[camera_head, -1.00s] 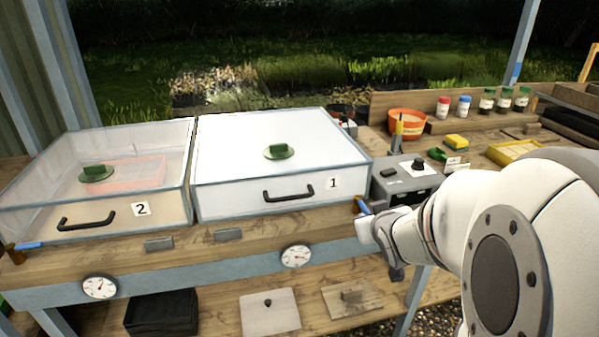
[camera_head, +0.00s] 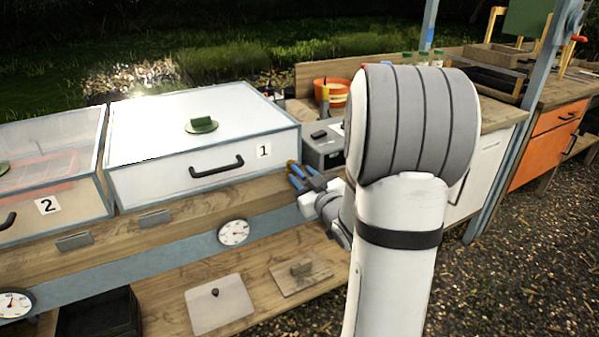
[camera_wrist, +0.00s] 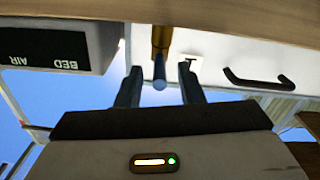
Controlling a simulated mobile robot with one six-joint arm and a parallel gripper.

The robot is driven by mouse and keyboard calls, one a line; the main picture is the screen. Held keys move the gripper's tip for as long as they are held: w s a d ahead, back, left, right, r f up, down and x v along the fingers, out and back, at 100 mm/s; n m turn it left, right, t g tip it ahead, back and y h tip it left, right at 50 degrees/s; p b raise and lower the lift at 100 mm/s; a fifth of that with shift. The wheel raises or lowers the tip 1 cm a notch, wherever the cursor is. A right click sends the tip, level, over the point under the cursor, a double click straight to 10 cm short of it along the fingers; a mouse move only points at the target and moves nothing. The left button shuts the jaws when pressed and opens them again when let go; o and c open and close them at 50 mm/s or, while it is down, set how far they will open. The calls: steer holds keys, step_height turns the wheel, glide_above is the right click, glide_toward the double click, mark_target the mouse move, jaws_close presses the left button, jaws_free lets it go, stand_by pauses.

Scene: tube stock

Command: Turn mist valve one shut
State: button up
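Mist valve one is a brass fitting (camera_head: 291,166) with a blue lever, at the bench's front edge to the right of box 1 (camera_head: 170,172). In the wrist view the brass body (camera_wrist: 161,38) is at the top centre and the blue lever end (camera_wrist: 160,82) points toward my wrist. My gripper (camera_head: 307,178) is right at the valve, partly hidden by my own arm. In the wrist view my gripper (camera_wrist: 160,74) is open, its dark fingers either side of the lever end. A gap shows on both sides, and nothing is held.
A grey control box (camera_head: 322,152) stands just right of the valve; its lettered face (camera_wrist: 55,47) is close in the wrist view. Box 1's black handle (camera_head: 217,167) juts out left. A dial (camera_head: 233,232) sits on the front rail. A lower shelf (camera_head: 250,268) lies below.

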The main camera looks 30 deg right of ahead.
mark_target(297, 171)
steer(key=shift+w, duration=1.25)
jaws_close()
